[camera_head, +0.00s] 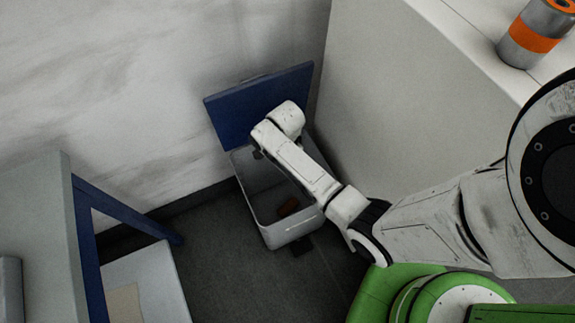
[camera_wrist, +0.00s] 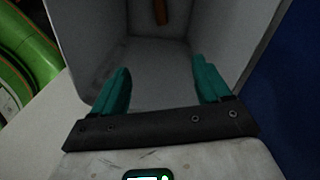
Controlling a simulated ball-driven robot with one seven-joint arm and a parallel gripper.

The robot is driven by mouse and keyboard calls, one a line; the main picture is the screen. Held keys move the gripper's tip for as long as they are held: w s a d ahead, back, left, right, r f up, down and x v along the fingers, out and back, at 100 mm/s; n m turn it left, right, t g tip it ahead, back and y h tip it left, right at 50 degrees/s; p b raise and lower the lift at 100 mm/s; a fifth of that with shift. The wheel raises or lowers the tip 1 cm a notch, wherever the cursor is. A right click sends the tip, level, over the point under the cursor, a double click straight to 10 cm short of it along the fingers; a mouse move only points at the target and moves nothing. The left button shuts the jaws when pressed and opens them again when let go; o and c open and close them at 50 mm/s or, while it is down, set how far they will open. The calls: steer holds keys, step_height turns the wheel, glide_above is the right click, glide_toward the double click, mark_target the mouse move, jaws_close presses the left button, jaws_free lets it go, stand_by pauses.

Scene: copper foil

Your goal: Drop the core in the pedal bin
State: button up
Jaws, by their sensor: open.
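The pedal bin (camera_head: 291,233) stands on the floor with its blue lid (camera_head: 236,112) raised. Its grey inside wall (camera_wrist: 228,40) fills much of the wrist view. A small reddish-brown piece, which looks like the core (camera_head: 288,206), lies inside the bin towards its near end. It also shows at the top edge of the wrist view (camera_wrist: 160,12), partly cut off. My gripper (camera_wrist: 162,78) is over the bin's opening with its teal fingers spread and nothing between them. The core is apart from the fingers. In the head view my arm hides most of the gripper.
A pale cabinet (camera_head: 400,75) stands right of the bin, with an orange and grey can (camera_head: 533,36) on top. A marble-like wall (camera_head: 110,80) is behind. A blue-framed table (camera_head: 84,225) is at the left. Dark floor (camera_head: 215,265) is clear between.

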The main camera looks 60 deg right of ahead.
step_height(320, 180, up, 11)
steer(key=p, duration=0.1)
steer(key=shift+p, duration=0.35)
steer(key=shift+a+f, duration=0.1)
steer(key=shift+f, duration=0.05)
stand_by(0.5)
